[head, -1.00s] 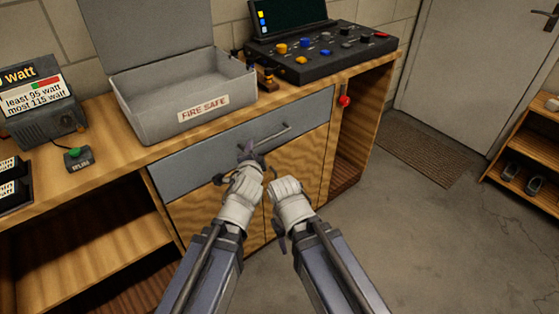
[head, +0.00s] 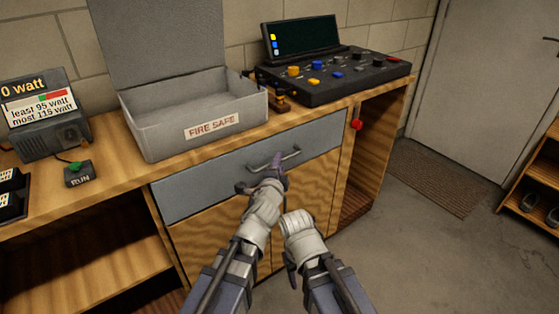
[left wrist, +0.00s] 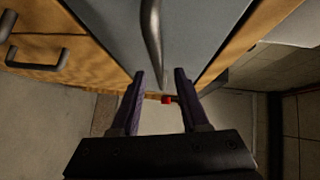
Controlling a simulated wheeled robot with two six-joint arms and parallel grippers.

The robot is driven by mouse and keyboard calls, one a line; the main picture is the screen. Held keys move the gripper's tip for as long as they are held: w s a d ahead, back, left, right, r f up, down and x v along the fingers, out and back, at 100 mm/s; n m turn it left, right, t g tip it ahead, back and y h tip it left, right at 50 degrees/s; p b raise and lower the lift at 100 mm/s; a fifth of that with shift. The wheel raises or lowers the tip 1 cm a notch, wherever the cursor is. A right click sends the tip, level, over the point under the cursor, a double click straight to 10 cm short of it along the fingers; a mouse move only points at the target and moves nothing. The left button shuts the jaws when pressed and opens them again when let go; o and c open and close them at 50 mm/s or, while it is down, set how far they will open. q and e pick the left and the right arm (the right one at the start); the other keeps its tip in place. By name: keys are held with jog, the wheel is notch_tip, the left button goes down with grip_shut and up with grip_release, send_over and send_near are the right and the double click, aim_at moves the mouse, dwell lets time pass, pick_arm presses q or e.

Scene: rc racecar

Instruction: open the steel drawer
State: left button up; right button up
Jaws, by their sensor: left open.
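The steel drawer (head: 215,178) is a grey-blue front under the wooden bench top. It looks shut, flush with the cabinet. Its bar handle (head: 290,155) is partly behind my left gripper (head: 268,168) in the head view. In the left wrist view the drawer front (left wrist: 200,25) fills the top, and the handle (left wrist: 152,40) runs down the picture between the two open fingertips of my left gripper (left wrist: 159,74). I cannot tell whether the fingers touch it. My right gripper (head: 291,272) is lower, before the cabinet doors; its jaws are not clear.
An open grey fire safe box (head: 170,138), a control panel (head: 335,77), a watt meter (head: 42,120) and a RUN button box (head: 78,175) stand on the bench. A red knob (head: 356,125) is right of the drawer. The floor in front is clear.

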pick_arm(q)
jog(key=x, duration=0.2)
jog(key=shift+w+f, duration=0.1)
jog(key=shift+w, duration=0.15)
grip_shut()
dwell(1.2)
